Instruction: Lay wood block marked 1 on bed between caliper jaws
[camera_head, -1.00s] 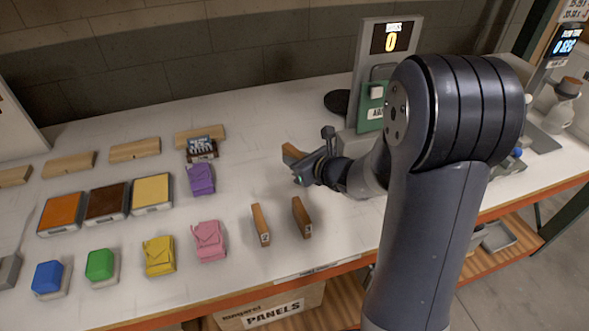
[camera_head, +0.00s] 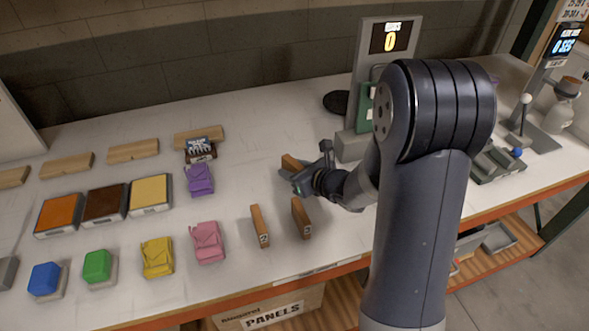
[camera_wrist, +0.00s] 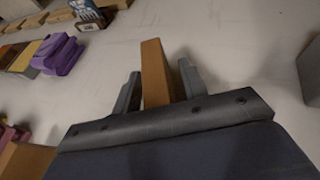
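A brown wood block (camera_head: 288,162) stands on the bench at my gripper (camera_head: 303,182); I cannot read a number on it. In the wrist view the block (camera_wrist: 155,72) stands between the two fingers of my gripper (camera_wrist: 158,85), with a thin gap on its right side. Two similar blocks stand nearer the front edge, a left one (camera_head: 260,226) and a right one (camera_head: 302,218); their end marks are too small to read.
Pink (camera_head: 207,242), yellow (camera_head: 157,257) and purple (camera_head: 199,180) pieces lie left of the blocks. The bench's front edge (camera_head: 325,267) is close to the blocks. White bench is clear left of my gripper.

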